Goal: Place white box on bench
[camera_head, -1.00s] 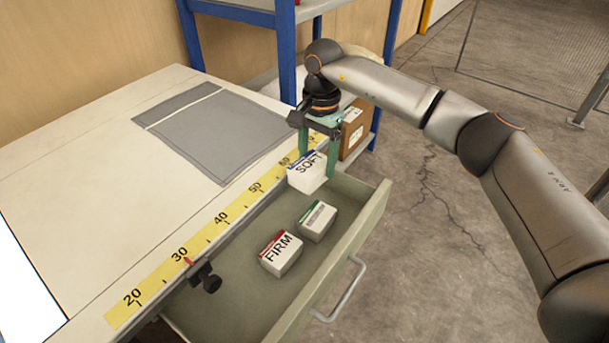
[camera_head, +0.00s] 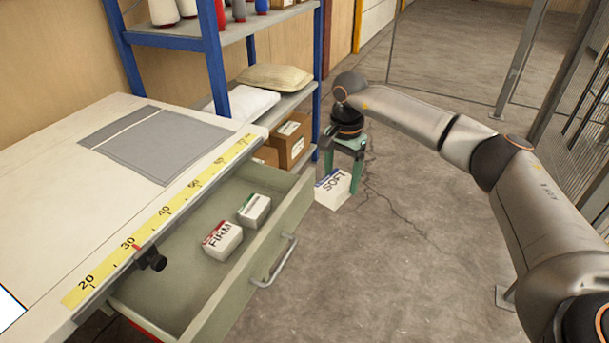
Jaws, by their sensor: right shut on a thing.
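My right gripper (camera_head: 342,172) is shut on a white box (camera_head: 331,193) with a blue-edged label that reads SOFT. It holds the box in the air to the right of the open drawer, with the concrete floor behind it. The bench (camera_head: 60,205) is at the left, with a pale top and a yellow measuring strip along its edge. Two other white boxes lie in the drawer: one with a red label reading FIRM (camera_head: 222,240) and one with a green label (camera_head: 254,210). My left gripper is not in view.
The green drawer (camera_head: 295,213) stands open from the bench, its handle outward. A grey cloth (camera_head: 165,145) lies flat on the bench top. A blue-framed shelf (camera_head: 216,75) behind holds pillows (camera_head: 275,77), cardboard boxes (camera_head: 291,139) and spools. The floor at the right is clear.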

